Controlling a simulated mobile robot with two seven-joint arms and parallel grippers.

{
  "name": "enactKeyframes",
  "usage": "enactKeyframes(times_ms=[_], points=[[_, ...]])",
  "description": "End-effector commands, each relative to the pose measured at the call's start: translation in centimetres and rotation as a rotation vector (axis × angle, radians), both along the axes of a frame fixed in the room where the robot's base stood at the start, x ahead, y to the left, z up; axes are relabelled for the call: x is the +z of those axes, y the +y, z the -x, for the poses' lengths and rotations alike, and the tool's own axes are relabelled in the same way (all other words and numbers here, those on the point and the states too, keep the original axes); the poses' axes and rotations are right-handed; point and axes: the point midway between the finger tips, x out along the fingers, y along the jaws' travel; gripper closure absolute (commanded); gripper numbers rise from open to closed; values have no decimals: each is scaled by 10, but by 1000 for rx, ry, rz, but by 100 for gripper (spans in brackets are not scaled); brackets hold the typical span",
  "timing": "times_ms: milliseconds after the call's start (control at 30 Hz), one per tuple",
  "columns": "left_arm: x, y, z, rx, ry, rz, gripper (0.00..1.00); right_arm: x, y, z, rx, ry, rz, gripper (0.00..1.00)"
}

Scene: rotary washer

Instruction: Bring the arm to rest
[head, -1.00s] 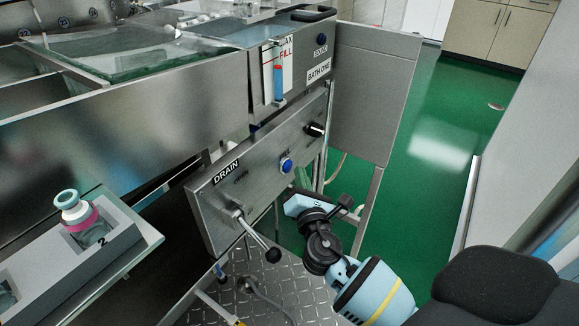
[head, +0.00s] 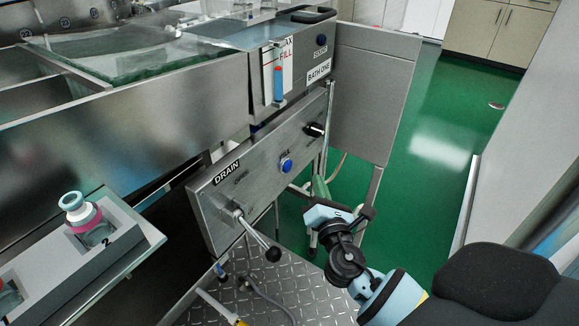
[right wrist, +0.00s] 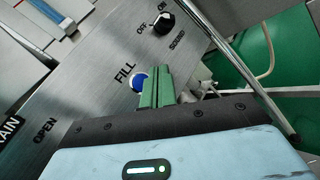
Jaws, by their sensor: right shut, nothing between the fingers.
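My right gripper (head: 318,184) is in front of the steel control panel (head: 225,205), to the right of the blue button (head: 287,166). Its green fingers are together with nothing between them. In the right wrist view the shut fingers (right wrist: 153,73) overlap the right edge of the blue FILL button (right wrist: 138,83); I cannot tell from this whether they touch it. In the head view the fingers appear apart from the button. My left gripper is not in view.
A drain lever with a black knob (head: 273,255) sticks out of the panel at lower left of my gripper. A black rotary switch (head: 315,130) sits above. A rack (head: 125,238) with a pink-banded vessel (head: 80,212) is at left. Green floor (head: 425,130) is clear at right.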

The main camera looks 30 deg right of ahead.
Motion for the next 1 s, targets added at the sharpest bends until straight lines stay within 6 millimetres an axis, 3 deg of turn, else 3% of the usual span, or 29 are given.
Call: enactKeyframes(times_ms=[333,467,667,800,1000], points=[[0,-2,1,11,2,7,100,-2,1,1,1,3,-7,100],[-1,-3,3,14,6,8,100,-40,8,21,32,59,-167,100],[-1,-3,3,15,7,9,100,-135,34,97,47,204,-673,100],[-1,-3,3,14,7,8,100,-190,59,166,-21,288,-1070,100],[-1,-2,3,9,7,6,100,-238,98,274,-243,349,-1626,100]])
